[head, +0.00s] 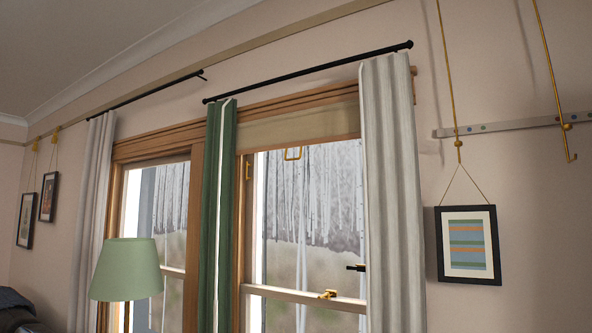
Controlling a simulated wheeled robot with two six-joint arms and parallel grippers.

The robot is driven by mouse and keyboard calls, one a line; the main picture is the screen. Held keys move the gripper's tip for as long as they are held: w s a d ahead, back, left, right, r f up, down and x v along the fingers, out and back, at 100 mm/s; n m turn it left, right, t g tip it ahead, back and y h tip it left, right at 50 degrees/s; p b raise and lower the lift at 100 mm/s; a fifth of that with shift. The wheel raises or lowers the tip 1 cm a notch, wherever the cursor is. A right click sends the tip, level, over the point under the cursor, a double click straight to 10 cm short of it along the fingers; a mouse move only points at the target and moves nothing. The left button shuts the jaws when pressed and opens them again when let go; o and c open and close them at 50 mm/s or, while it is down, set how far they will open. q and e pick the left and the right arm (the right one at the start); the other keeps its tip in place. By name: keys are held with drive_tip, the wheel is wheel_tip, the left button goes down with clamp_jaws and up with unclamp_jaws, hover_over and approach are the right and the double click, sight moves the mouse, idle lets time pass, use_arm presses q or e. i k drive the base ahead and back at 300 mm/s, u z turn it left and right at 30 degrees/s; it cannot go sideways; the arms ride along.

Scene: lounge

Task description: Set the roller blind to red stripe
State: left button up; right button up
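The roller blind (300,122) is a short band of plain tan fabric at the top of the right-hand window, under the wooden head frame. Its lower edge lies a little below the top of the glass. A brass pull loop (293,154) hangs just under that edge. The grey curtain hides the blind's right end. I cannot make out a red stripe on the window or the blind. Neither of my grippers shows in this view.
A green curtain (217,215) and a grey curtain (391,190) flank the window. A green lamp (126,268) stands at the lower left. A framed striped picture (468,245), a grey rail with coloured dots (510,124) and a brass hooked rod (552,75) are at the right.

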sight(346, 137)
drive_tip(key=z, duration=0.05)
drive_tip(key=k, duration=0.4)
drive_tip(key=u, duration=1)
drive_tip(key=i, duration=1.7)
drive_tip(key=z, duration=0.8)
drive_tip(key=i, duration=0.9)
drive_tip(key=z, duration=0.75)
